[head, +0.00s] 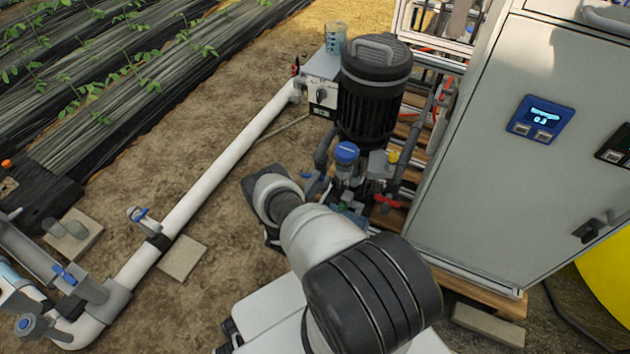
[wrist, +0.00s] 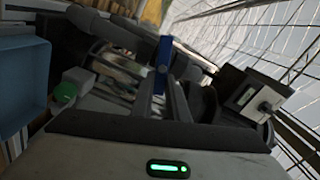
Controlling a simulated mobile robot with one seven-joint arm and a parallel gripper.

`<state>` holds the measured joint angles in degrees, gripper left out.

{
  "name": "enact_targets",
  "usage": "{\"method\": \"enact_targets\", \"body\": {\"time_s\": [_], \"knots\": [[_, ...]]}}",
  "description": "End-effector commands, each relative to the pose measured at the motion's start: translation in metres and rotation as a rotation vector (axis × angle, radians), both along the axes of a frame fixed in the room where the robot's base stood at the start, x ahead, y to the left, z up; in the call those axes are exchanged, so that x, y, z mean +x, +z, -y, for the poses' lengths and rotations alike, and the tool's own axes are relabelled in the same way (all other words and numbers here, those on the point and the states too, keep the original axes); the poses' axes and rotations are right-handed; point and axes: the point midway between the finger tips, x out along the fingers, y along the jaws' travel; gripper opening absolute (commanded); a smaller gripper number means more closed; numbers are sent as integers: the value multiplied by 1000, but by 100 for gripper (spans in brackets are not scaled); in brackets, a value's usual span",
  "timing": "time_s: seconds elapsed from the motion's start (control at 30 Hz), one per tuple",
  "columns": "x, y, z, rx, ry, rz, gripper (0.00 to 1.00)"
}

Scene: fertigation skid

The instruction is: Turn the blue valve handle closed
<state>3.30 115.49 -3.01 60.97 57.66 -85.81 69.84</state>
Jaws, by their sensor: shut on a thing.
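The blue valve handle (wrist: 165,52) stands up as a narrow blue bar in the middle of the wrist view. My gripper (wrist: 163,88) is shut on it, with the two grey fingers close together at its lower part. The valve body under the handle is mostly hidden by the fingers. In the head view my arm reaches down beside the pump, and my gripper cannot be made out clearly. Small blue parts show there near the pump's base, but I cannot tell which is the held handle.
A black pump motor (head: 375,90) and a blue-capped filter (head: 346,153) stand close to my arm. A red handle (head: 387,201) is nearby. A grey cabinet (head: 490,190) blocks the right. A white pipe (head: 215,170) with other blue-handled valves runs along the left over bare soil.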

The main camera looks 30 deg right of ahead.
Motion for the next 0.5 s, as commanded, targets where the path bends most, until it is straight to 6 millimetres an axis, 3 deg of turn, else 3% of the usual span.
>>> {"method": "enact_targets", "body": {"time_s": [0.5], "knots": [[-1,-6,2,152,-1,260,0]]}}
